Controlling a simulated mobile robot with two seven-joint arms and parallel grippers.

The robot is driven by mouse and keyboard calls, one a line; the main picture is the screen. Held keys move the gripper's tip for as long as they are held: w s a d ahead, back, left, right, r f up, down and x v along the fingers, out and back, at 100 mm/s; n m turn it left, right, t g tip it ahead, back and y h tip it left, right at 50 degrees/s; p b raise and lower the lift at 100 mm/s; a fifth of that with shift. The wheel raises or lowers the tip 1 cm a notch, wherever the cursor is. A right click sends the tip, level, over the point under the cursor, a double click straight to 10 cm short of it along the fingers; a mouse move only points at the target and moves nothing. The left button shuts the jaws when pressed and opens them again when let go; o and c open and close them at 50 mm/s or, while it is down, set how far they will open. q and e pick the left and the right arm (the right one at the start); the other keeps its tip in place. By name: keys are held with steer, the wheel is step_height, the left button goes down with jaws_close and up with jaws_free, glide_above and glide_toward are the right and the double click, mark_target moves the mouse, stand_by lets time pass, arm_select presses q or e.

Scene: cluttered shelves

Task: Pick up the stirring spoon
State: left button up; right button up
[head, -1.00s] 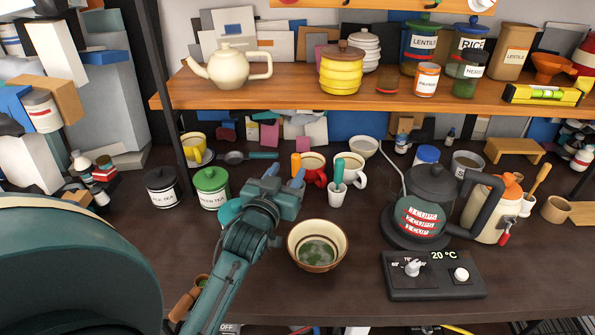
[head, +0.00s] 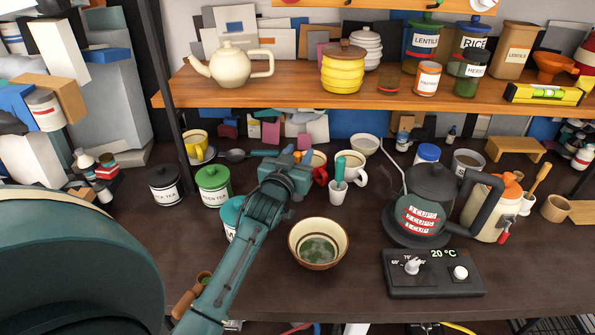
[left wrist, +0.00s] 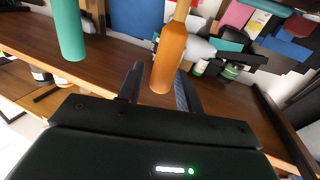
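An orange-handled utensil (left wrist: 168,58), which may be the stirring spoon, stands between my left fingers in the left wrist view. Its lower end is out of sight, and my gripper mostly hides it in the head view. My left gripper (head: 286,158) is open around or just short of the handle; contact cannot be told. Its fingers (left wrist: 160,88) show on both sides of the handle. A teal-handled utensil (head: 340,169) stands in a white cup (head: 338,193) to the right. My right gripper is not in view.
A red cup (head: 319,175) and a cream mug (head: 355,172) stand close to the gripper. A bowl with green contents (head: 318,228) is in front. A kettle (head: 425,200) stands right, canisters (head: 213,187) left. A shelf (head: 300,95) runs above the back.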

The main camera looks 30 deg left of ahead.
arm_select(q)
jaws_close()
steer(key=shift+r, duration=0.15)
